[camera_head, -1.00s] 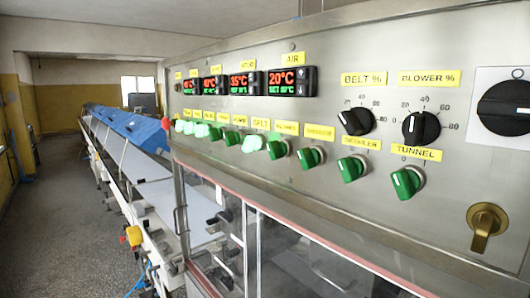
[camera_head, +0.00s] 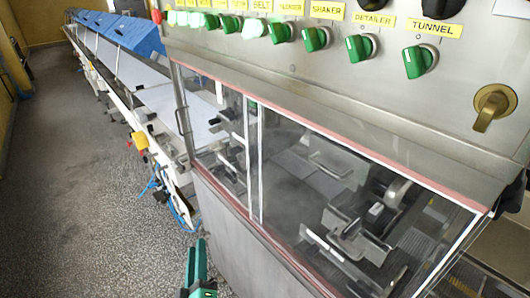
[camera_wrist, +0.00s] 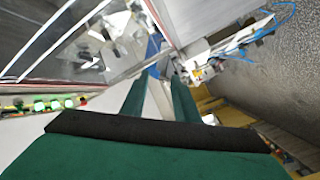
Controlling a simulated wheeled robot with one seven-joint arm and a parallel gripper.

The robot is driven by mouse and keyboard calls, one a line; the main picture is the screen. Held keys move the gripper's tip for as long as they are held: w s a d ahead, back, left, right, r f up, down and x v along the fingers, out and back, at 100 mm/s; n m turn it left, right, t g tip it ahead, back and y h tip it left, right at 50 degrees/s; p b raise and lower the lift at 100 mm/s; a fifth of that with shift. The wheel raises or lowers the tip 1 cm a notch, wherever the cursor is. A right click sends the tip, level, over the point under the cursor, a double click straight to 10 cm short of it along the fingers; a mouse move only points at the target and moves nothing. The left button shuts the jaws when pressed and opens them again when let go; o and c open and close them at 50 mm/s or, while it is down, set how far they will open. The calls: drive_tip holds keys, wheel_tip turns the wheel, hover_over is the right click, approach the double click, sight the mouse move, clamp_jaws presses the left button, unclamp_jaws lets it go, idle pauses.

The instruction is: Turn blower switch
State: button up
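The blower switch (camera_head: 281,32) is a green rotary knob on the steel control panel (camera_head: 250,50), under a small yellow label (camera_head: 291,6) that seems to read BLOWER. It is unlit, with a pale pointer line, and stands right of the lit belt switch (camera_head: 253,28). My gripper (camera_head: 197,262) shows at the bottom of the head view, green, low and well away from the panel. In the wrist view my gripper (camera_wrist: 158,82) has its two green fingers apart with nothing between them. A row of lit switches (camera_wrist: 55,104) shows at the left of the wrist view.
Shaker (camera_head: 315,39), detailer (camera_head: 361,48) and tunnel (camera_head: 419,61) switches stand to the right, and a brass handle (camera_head: 494,104) beyond. A glazed cabinet (camera_head: 330,180) lies below the panel. A long conveyor (camera_head: 130,80) runs back at left, beside open floor (camera_head: 70,180).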

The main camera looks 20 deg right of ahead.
sight(272, 35)
drive_tip(key=w+d+r+m+g+h, duration=0.1)
drive_tip(key=w+r+m+h, duration=0.15)
drive_tip(key=r, duration=0.75)
drive_tip(key=w+d+r+m+h, duration=0.15)
drive_tip(key=r+h, duration=0.25)
drive_tip(key=r, duration=0.5)
drive_tip(key=w+r+m+g+h, duration=0.1)
drive_tip(key=w+r+h, duration=0.2)
drive_tip(key=r, duration=0.7)
drive_tip(key=s+d+r+m+g+h, duration=0.2)
drive_tip(key=s+r+m+g, duration=0.35)
drive_tip(key=s+r, duration=0.5)
drive_tip(key=s+d+r+m+g+h, duration=0.25)
drive_tip(key=s+r+m+g, duration=0.35)
drive_tip(key=r, duration=0.8)
drive_tip(key=shift+t+y, duration=0.3)
drive_tip(key=shift+t, duration=0.45)
drive_tip(key=x, duration=1)
drive_tip(key=shift+s+d+f, duration=0.15)
drive_tip(key=shift+d+f, duration=0.15)
drive_tip(key=shift+d, duration=0.05)
clamp_jaws()
